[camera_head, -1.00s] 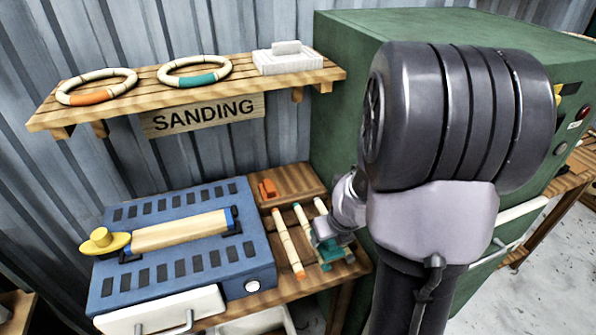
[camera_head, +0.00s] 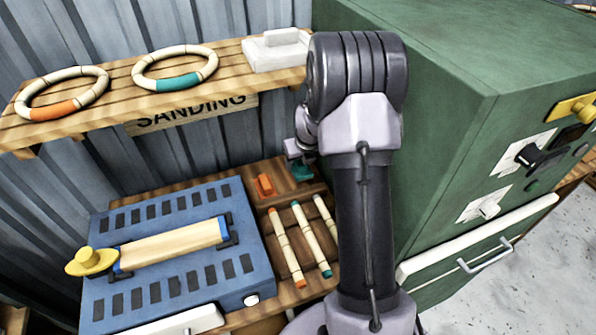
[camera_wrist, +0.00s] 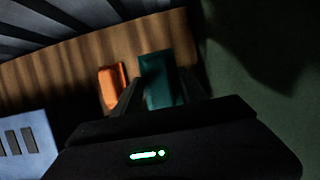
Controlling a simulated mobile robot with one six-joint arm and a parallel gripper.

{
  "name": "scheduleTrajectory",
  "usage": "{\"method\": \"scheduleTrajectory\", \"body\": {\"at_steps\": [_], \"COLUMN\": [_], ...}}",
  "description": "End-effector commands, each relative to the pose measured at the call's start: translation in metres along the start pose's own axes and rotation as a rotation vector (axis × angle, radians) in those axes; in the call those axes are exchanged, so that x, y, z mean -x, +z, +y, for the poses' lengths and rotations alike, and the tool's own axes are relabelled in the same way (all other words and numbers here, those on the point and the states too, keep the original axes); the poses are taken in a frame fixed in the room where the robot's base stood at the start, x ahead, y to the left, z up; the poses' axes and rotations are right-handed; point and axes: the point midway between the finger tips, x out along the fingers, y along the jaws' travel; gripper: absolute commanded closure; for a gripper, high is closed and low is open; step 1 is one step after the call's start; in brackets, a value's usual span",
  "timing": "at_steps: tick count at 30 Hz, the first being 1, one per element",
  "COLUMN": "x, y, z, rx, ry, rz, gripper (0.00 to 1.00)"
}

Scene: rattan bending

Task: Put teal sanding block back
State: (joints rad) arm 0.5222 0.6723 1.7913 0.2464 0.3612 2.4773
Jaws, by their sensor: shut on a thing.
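The teal sanding block (camera_head: 302,170) is at the back right of the small wooden bench, beside the orange sanding block (camera_head: 265,185). My gripper (camera_head: 299,158) is shut on the teal block, partly hidden behind my arm in the head view. In the wrist view the teal block (camera_wrist: 160,80) sits between my two dark fingers, just right of the orange block (camera_wrist: 111,88). I cannot tell whether the teal block touches the wood below it.
Several banded rattan sticks (camera_head: 287,248) lie on the bench in front of the blocks. A blue slotted machine (camera_head: 170,270) stands to the left. A green cabinet (camera_head: 450,120) rises close on the right. A shelf (camera_head: 120,90) with rings overhangs behind.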

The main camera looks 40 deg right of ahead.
Motion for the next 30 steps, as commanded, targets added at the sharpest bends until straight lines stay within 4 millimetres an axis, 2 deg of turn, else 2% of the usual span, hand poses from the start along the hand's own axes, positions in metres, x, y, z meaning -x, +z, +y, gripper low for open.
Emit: {"method": "scheduleTrajectory", "body": {"at_steps": [2,4,10,16,26,27,30], "x": [-0.007,-0.019,-0.035,-0.072,-0.073,-0.073,-0.073], "y": [0.013,0.007,0.0,-0.016,-0.017,-0.017,-0.017], "z": [0.0,0.0,0.0,0.0,0.0,0.0,0.0], "rx": [0.0,-0.002,-0.002,-0.002,-0.001,-0.001,-0.001], "ry": [-0.001,0.0,0.0,0.0,-0.001,-0.001,0.0], "rz": [0.0,0.001,0.001,0.001,0.0,0.0,0.0], "gripper": [1.0,1.0,1.0,1.0,1.0,0.44,0.28]}}
